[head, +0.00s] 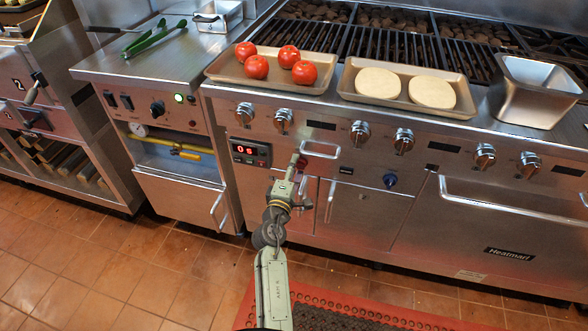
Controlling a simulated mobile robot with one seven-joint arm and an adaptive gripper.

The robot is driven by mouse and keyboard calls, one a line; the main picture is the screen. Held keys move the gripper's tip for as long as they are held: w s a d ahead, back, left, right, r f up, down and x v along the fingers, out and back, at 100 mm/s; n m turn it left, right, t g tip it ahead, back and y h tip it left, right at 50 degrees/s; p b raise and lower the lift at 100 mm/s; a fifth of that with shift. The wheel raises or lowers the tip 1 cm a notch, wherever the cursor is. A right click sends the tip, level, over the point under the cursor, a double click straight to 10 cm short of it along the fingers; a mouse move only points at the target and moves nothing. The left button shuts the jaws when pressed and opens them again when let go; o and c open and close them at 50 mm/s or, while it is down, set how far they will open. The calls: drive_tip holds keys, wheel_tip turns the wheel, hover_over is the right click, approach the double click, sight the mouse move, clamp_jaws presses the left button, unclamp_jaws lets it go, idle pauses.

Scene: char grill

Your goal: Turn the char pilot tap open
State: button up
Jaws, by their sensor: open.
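My gripper (296,162) is open and empty in the head view, in front of the char grill's lower front, just right of the red digital display. A small red part (302,163) shows right beside its fingertips; I cannot tell whether they touch. A blue knob (390,180) sits on the grill front to the right, clear of the gripper. A yellow pipe with a small tap (176,151) runs through the open bay of the left unit, beside a round gauge (139,129). No readable label shows which of these is the char pilot tap.
Several chrome knobs (360,133) line the panel above my gripper. A towel-bar handle (320,150) juts out close right of it. The tiled floor at left is clear.

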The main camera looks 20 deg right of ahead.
drive_tip(key=v, duration=1.2)
